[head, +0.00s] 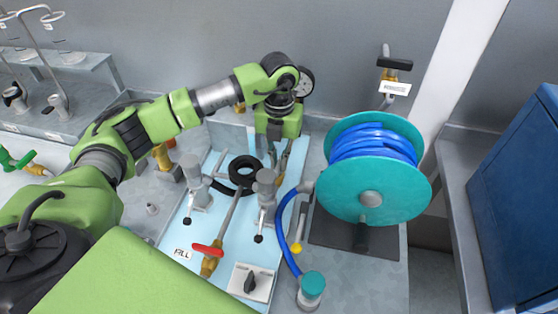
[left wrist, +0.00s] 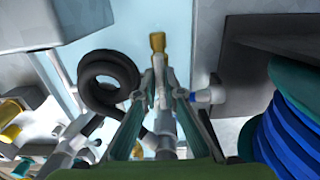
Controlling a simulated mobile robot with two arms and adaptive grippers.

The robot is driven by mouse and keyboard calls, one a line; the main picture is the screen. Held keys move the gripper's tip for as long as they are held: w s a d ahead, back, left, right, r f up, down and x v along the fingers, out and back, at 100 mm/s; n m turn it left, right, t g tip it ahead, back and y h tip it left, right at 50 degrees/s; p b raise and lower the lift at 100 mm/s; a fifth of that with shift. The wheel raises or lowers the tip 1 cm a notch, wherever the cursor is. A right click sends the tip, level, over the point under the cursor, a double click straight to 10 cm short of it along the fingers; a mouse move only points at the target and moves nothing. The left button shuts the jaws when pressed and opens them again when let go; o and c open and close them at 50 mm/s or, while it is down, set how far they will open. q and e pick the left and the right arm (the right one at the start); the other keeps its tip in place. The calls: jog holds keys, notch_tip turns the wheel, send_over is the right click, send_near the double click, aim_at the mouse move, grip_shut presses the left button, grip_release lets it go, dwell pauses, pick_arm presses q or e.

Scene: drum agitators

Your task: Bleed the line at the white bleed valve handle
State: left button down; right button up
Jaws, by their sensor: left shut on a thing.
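My left gripper (head: 277,158) reaches down from above onto the pipework at the back of the pale blue tray (head: 178,228). In the left wrist view its two fingers (left wrist: 160,95) are closed in on a pale, narrow piece (left wrist: 159,75), which looks like the white bleed valve handle. A brass end (left wrist: 157,42) shows just beyond it. In the head view the gripper hides most of the handle, and brass fittings (head: 284,158) show beside the fingers. My right gripper is in neither view.
A teal reel (head: 372,190) with blue hose stands close right of the gripper. A black coil (head: 243,170) lies left of it. A red handle (head: 208,249) is by the FILL label, and a black-handled valve (head: 395,64) stands back right. A blue cabinet (head: 525,190) is far right.

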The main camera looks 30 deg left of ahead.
aim_at(279, 163)
pick_arm(q)
jog(key=shift+w+r, duration=0.15)
dwell(0.3)
jog(key=c, duration=2.4)
grip_release()
jog(key=shift+o, duration=1.3)
notch_tip(279, 163, up, 12)
jog(key=shift+s, duration=0.2)
